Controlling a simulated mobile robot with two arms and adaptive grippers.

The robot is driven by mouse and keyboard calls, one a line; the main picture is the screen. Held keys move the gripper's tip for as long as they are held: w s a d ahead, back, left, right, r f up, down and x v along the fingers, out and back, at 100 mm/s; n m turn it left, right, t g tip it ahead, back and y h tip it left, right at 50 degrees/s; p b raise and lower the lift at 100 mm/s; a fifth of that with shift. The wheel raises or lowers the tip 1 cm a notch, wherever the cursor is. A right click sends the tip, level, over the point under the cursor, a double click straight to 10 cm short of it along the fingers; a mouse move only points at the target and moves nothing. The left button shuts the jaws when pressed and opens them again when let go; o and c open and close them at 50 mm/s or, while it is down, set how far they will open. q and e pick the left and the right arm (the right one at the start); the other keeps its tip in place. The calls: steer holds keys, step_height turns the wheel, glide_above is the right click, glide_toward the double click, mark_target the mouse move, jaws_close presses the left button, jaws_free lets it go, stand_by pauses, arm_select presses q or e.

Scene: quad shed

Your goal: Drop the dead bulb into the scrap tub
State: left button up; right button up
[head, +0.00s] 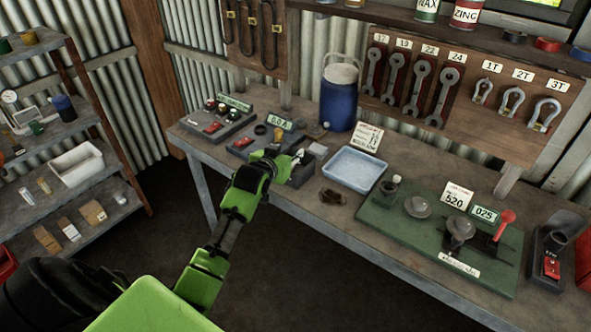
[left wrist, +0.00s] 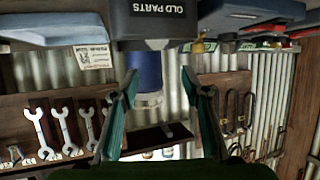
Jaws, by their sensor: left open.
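A dark grey tub labelled OLD PARTS (left wrist: 155,24) shows at the top of the left wrist view, which is upside down. In the head view a dark box (head: 303,174), probably this tub, stands at the bench's front edge, partly hidden by my gripper. My left gripper (head: 290,160) is just at this box, over the bench's front edge. In the left wrist view its two green fingers (left wrist: 168,90) are spread, with nothing visible between them. A small pale bit shows by the fingers in the head view, too small to name. I cannot pick out the dead bulb for sure. My right gripper is out of view.
A pale blue tray (head: 356,169) and a blue drum (head: 339,100) stand right of the gripper. A green board (head: 395,225) with grey domes and a red lever (head: 505,222) fills the bench's right. Dark trays (head: 215,128) of small parts lie left. Shelves (head: 60,135) stand far left.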

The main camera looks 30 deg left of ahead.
arm_select(q)
steer(key=v, duration=1.2)
steer(key=shift+f, duration=0.1)
